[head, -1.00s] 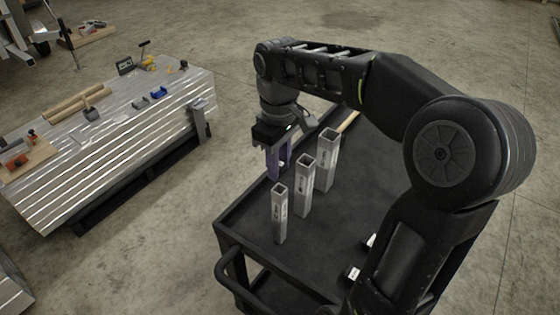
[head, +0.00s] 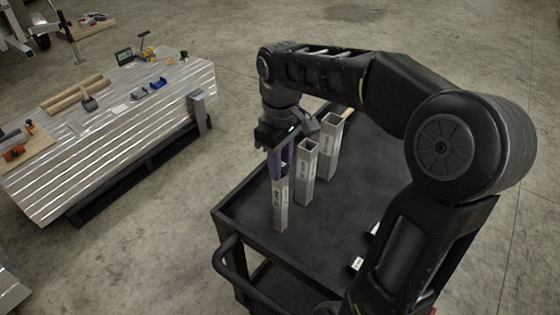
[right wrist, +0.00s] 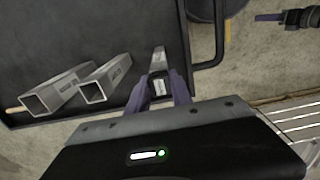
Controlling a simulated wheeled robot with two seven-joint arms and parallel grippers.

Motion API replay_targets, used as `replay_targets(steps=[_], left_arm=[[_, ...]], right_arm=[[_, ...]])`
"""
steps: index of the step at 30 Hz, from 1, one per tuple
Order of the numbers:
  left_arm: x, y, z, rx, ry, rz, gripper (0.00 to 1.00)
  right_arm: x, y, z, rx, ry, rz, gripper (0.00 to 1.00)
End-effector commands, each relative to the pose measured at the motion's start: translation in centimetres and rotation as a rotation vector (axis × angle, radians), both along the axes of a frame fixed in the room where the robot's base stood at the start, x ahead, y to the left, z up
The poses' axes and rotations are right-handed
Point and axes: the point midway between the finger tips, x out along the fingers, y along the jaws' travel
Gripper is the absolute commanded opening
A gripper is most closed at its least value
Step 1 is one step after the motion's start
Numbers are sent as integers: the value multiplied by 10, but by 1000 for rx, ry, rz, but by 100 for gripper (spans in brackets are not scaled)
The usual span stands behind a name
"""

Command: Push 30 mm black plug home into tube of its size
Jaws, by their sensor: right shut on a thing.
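Three upright square aluminium tubes stand in a row on the black cart. The narrowest, front tube (head: 281,207) is under my right gripper (head: 281,173). The middle tube (head: 307,175) and the widest tube (head: 331,148) stand behind it. In the right wrist view, my right gripper is shut on a small white-labelled piece (right wrist: 159,87), apparently the black plug, in line with the front tube (right wrist: 158,60). The fingers hide the tube's mouth, so I cannot tell how deep the plug sits. A purple-fingered gripper, seemingly my left one (right wrist: 270,17), shows small in the right wrist view.
Two dark pieces with white labels, one here (head: 357,264) and one here (head: 374,230), lie on the cart (head: 250,210), partly behind my arm. A raised rim edges the cart. A metal-topped bench (head: 120,140) with tools stands at left, across open floor.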

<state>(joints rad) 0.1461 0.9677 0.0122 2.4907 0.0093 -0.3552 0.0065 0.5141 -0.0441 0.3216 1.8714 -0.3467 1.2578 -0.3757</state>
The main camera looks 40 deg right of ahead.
Motion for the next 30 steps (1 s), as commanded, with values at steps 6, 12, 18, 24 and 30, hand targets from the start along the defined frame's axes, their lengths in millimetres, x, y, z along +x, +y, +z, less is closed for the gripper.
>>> replay_targets(steps=[6, 12, 18, 24, 30], left_arm=[[0, 0, -3, -1, -1, -1, 32], [0, 0, -3, -1, -1, -1, 32], [0, 0, -4, -1, -1, -1, 32], [0, 0, -4, -1, -1, -1, 32], [0, 0, -4, -1, -1, -1, 32]], right_arm=[[-1, 0, -6, 1, 3, 0, 0], [-1, 0, -8, 2, 7, 0, 0], [-2, 0, -10, 3, 10, 0, 37], [-2, 0, -10, 5, 12, 0, 52], [-1, 2, -11, 5, 13, -1, 52]])
